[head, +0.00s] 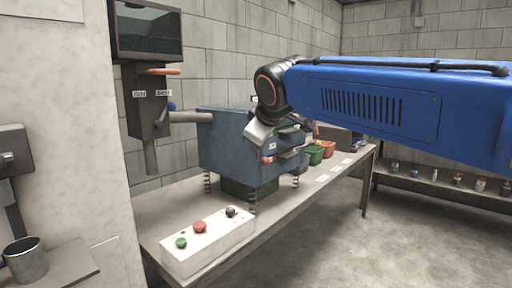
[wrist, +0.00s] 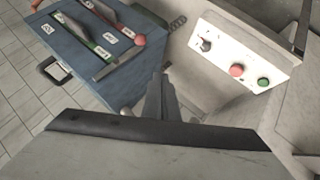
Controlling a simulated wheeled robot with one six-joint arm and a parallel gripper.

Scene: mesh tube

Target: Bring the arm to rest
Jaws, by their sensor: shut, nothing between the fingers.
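My blue arm (head: 390,105) reaches in from the right side of the head view, with its dark wrist joint in front of the blue machine. In the wrist view my gripper (wrist: 161,82) is shut and empty, its fingers pointing up the picture between the blue machine and the white control box. In the head view the hand shows only in part, a grey shape below the wrist joint, and its fingertips are hard to make out against the machine.
The blue machine (head: 227,150) stands on springs on the bench (head: 197,196). The white control box (head: 212,243) with red and green buttons sits at the near end. Green (head: 315,156) and orange (head: 328,149) bins stand behind. A metal cup (head: 26,262) is at left. Open floor lies right.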

